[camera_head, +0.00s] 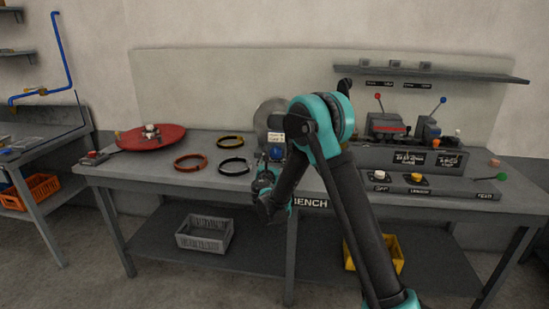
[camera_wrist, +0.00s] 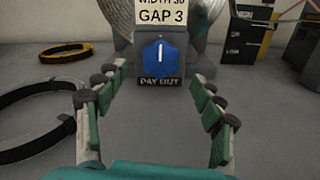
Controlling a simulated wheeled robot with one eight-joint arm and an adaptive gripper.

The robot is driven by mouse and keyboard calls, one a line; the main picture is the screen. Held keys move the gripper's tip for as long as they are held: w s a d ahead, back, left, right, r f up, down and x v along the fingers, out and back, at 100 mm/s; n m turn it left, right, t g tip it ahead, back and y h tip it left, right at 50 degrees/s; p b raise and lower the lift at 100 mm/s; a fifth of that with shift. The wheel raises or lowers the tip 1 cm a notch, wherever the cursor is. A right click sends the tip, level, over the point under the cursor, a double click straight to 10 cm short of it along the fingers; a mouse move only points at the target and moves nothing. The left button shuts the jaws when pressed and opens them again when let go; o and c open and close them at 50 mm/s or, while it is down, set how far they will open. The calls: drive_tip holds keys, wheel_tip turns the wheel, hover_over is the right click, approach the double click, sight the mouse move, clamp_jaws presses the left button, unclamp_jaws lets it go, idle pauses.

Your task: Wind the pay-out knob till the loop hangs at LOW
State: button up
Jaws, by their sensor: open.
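The blue pay-out knob (camera_wrist: 160,58) is a hexagon with a white mark pointing up, on a dark block labelled PAY OUT (camera_wrist: 160,81). It sits straight ahead of my gripper (camera_wrist: 157,105) in the wrist view, between and beyond the open, empty fingers. The knob also shows small in the head view (camera_head: 277,155), just above my gripper (camera_head: 265,180). A sign (camera_wrist: 162,14) above the knob reads GAP 3, with a partly cut line about width above it. A silvery drum or disc (camera_head: 270,117) stands behind it, partly hidden by my arm. I cannot make out the loop or a LOW mark.
A black ring (camera_head: 234,166), a copper-coloured ring (camera_head: 190,163) and a yellow-black ring (camera_head: 230,141) lie on the bench left of the knob. A red disc (camera_head: 170,138) lies farther left. A control console (camera_head: 400,158) with levers stands right.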

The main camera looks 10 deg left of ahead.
sight(275, 154)
drive_tip(key=shift+w+d, duration=0.1)
drive_tip(key=shift+w, duration=2.2)
drive_tip(key=c, duration=1.2)
